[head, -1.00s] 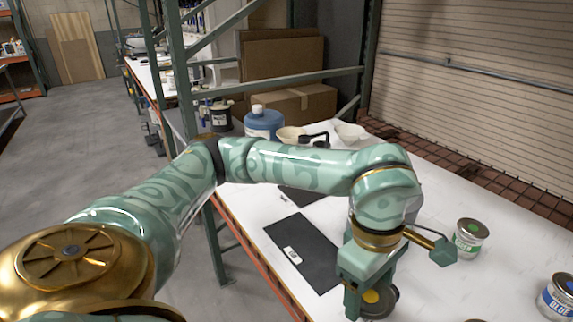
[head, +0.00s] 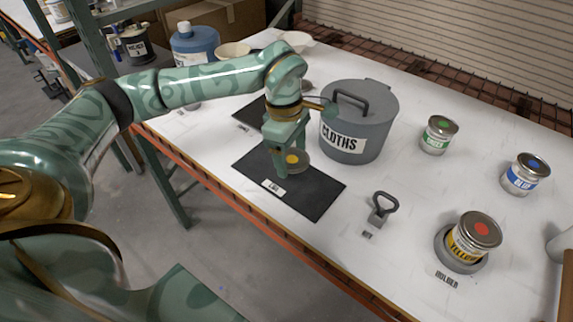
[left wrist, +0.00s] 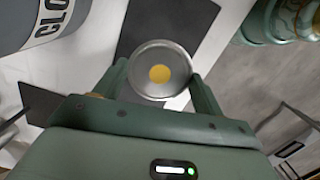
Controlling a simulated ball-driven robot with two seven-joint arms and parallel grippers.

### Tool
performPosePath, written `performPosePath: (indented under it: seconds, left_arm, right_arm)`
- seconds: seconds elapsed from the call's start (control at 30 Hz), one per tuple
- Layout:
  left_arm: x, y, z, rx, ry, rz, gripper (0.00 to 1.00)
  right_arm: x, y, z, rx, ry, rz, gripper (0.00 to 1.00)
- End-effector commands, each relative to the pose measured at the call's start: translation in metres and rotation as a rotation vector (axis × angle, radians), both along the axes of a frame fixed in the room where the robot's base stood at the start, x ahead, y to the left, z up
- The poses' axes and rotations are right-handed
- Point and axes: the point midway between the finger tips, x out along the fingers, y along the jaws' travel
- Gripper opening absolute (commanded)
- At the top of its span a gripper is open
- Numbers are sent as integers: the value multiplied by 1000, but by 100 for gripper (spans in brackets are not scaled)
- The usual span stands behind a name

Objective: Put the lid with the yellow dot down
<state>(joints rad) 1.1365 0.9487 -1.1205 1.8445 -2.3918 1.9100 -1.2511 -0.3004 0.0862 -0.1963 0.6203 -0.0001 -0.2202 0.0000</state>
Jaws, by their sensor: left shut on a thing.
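The lid with the yellow dot (head: 302,163) is a round metal disc, held roughly level between the fingers of my left gripper (head: 287,160). In the left wrist view the lid (left wrist: 150,82) sits between the two fingertips, yellow dot facing the camera. Below it lies a black mat (head: 316,200) with a small white label near its front edge. The lid shows over the far part of this mat; I cannot tell how big the gap is. My right gripper is not in view.
A grey bin marked CLOTHS (head: 372,140) stands close to the right of my left gripper. A green can (head: 438,137), a blue can (head: 525,176), a red-dotted can in a holder (head: 470,242) and an opener (head: 381,210) stand further right. The mat's front half is clear.

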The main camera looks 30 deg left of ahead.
Motion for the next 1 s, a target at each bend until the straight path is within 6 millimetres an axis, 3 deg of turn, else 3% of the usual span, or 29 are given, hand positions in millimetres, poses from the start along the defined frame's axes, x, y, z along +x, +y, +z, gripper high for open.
performPosePath:
  seconds: [0.1,0.37,0.5,0.87,0.9,0.97,1.0]
  left_arm:
    - [7,11,-17,-1,1,2,49]
    - [15,24,-36,0,1,1,49]
    - [14,22,-61,-1,3,-1,49]
    - [15,22,-64,0,-1,-1,49]
    - [15,22,-65,0,-2,-1,72]
    - [15,22,-65,0,-2,-1,89]
    - [15,22,-65,0,-2,-1,92]
  right_arm:
    - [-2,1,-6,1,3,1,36]
    - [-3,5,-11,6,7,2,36]
    - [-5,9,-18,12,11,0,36]
    - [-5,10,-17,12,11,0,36]
    - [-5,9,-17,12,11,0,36]
    - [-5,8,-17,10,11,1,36]
    - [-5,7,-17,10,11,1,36]
